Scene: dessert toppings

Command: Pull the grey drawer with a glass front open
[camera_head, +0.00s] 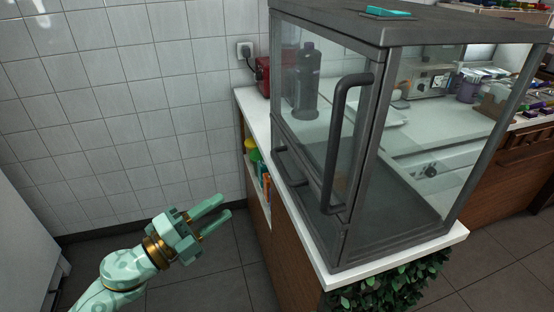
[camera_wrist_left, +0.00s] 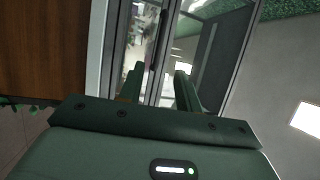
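A dark grey cabinet with glass panes (camera_head: 410,175) stands on a white-topped counter. On its left-facing front is a tall vertical dark handle (camera_head: 333,140). A smaller, lower handle (camera_head: 290,170) sits to its left, near the bottom of the front. I cannot clearly tell which front part is the drawer; nothing on the front looks pulled out. My left gripper (camera_head: 225,206) is open and empty, left of the cabinet and apart from it. In the left wrist view, its fingers (camera_wrist_left: 159,82) are apart, with grey frame and glass (camera_wrist_left: 205,50) beyond. My right gripper is not in view.
The white counter edge (camera_head: 300,240) juts out below the cabinet, with shelf items (camera_head: 259,170) under it. Green leaves (camera_head: 390,285) hang at its near corner. A dark bottle (camera_head: 306,85) shows through the glass. The floor (camera_head: 205,275) around my left gripper is clear.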

